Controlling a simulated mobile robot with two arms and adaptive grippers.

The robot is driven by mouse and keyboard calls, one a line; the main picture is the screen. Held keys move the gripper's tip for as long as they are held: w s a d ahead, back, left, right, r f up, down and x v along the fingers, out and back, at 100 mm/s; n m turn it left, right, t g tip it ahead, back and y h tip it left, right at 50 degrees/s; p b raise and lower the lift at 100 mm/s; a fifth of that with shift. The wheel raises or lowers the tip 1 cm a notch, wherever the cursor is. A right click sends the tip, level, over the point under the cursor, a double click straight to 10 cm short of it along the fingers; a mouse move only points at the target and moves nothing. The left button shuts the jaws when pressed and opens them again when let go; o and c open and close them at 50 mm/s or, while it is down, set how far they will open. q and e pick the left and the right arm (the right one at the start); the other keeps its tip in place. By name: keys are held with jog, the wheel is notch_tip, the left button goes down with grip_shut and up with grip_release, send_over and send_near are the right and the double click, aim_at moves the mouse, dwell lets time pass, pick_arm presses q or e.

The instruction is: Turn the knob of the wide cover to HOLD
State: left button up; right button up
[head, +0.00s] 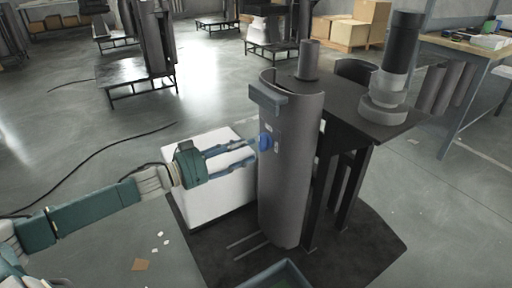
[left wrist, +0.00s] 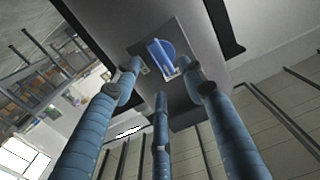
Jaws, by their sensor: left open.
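The wide cover (head: 285,190) is a tall grey curved shell standing upright on the near side of the dark column frame. Its blue knob (head: 265,141) sits on a small plate on the cover's upper left side. In the left wrist view the knob (left wrist: 162,57) shows as a blue disc with a raised bar on a grey plate. My left gripper (head: 252,152) is open, its blue fingers pointing at the knob from the left. In the wrist view its fingers (left wrist: 159,80) spread around and below the knob, with no clear contact. The marking it points to is too small to read.
A white box (head: 215,185) stands behind the left gripper. A dark platform (head: 360,255) lies under the column frame, and a green-rimmed tray (head: 272,274) is at the bottom edge. A workbench (head: 470,52) stands at right. A cable (head: 95,160) crosses the floor at left.

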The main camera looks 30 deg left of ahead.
aim_at(260, 143)
pick_arm(q)
jog(key=shift+x, duration=2.35)
jog(key=shift+s, duration=0.1)
grip_shut()
